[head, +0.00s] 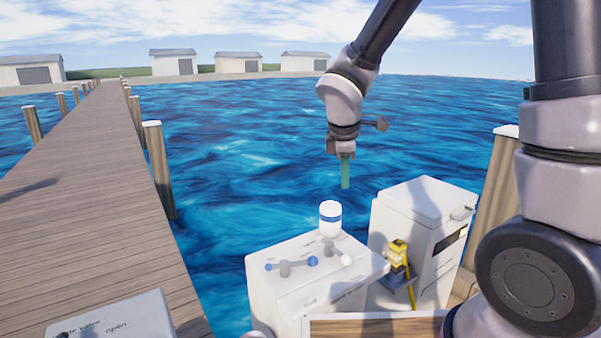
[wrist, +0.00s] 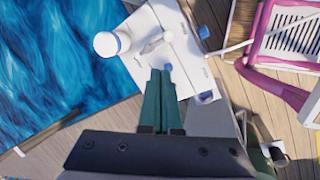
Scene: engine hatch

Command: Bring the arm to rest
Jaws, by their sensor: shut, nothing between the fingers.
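My gripper (head: 346,172) hangs from my arm, fingers down, above the water and the white boxes in the head view. Its teal fingers are shut and empty. They also show in the wrist view (wrist: 161,72), pointing toward the white box top, with open air around them in the head view. My arm comes in from the upper right of the head view.
A taller white cabinet (head: 426,205) and a yellow tool (head: 398,254) stand right. A pink frame (wrist: 257,40) shows in the wrist view.

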